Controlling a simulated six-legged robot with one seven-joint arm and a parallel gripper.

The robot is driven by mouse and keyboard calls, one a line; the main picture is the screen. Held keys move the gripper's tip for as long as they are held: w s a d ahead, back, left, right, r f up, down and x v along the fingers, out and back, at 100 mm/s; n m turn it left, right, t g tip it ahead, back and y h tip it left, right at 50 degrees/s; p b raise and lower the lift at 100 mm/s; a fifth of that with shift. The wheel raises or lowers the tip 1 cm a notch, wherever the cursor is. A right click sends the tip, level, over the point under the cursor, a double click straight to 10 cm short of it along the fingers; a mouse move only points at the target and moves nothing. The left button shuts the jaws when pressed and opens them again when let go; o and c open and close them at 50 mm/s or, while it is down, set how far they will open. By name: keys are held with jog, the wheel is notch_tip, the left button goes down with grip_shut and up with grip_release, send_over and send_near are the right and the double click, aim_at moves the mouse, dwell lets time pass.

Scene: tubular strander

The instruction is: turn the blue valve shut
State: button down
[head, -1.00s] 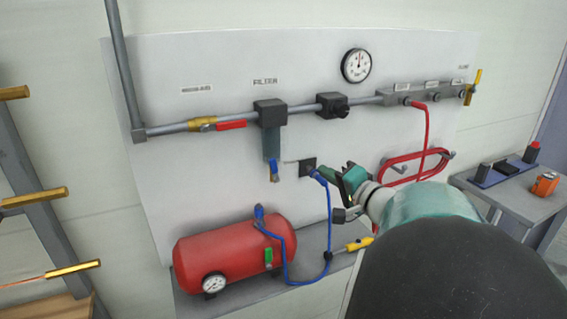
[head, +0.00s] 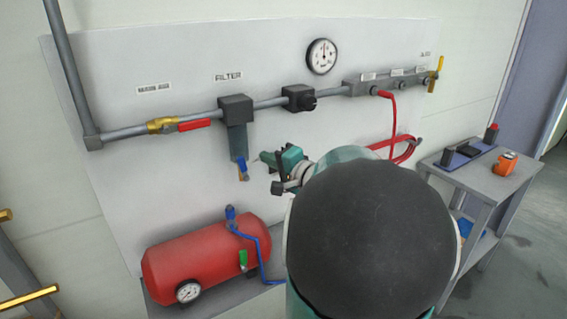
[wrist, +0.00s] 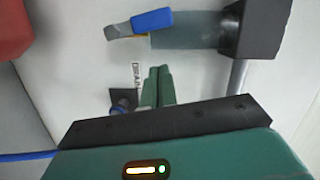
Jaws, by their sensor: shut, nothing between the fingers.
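The blue valve (head: 242,165) hangs at the lower end of the filter's grey bowl, with its blue handle along the bowl's line. In the wrist view its blue handle (wrist: 152,20) lies near the top, beside a grey spout and the bowl's end. My gripper (head: 267,160) is just right of the valve in the head view. Its green fingers (wrist: 157,72) are together and empty, pointing toward the valve with a visible gap. My arm hides part of the panel behind it.
The filter head (head: 235,109) sits on the grey pipe, left of a black regulator (head: 299,97). A red-handled valve (head: 195,125) is further left. A red tank (head: 205,262) with a blue hose (head: 262,250) stands below. A grey cart (head: 470,168) stands at right.

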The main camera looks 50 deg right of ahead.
aim_at(244, 170)
jog(key=a, duration=0.2)
jog(key=shift+w+a+f, duration=0.1)
jog(key=shift+w+a, duration=0.15)
jog(key=shift+a, duration=0.1)
jog(key=shift+w+a+f, duration=0.15)
jog(key=shift+w+a, duration=0.05)
jog(key=shift+a, duration=0.05)
jog(key=shift+s, duration=0.1)
jog(key=shift+w, duration=0.2)
jog(key=shift+s+a+n, duration=0.1)
jog(key=shift+s+n, duration=0.05)
jog(key=shift+n, duration=0.15)
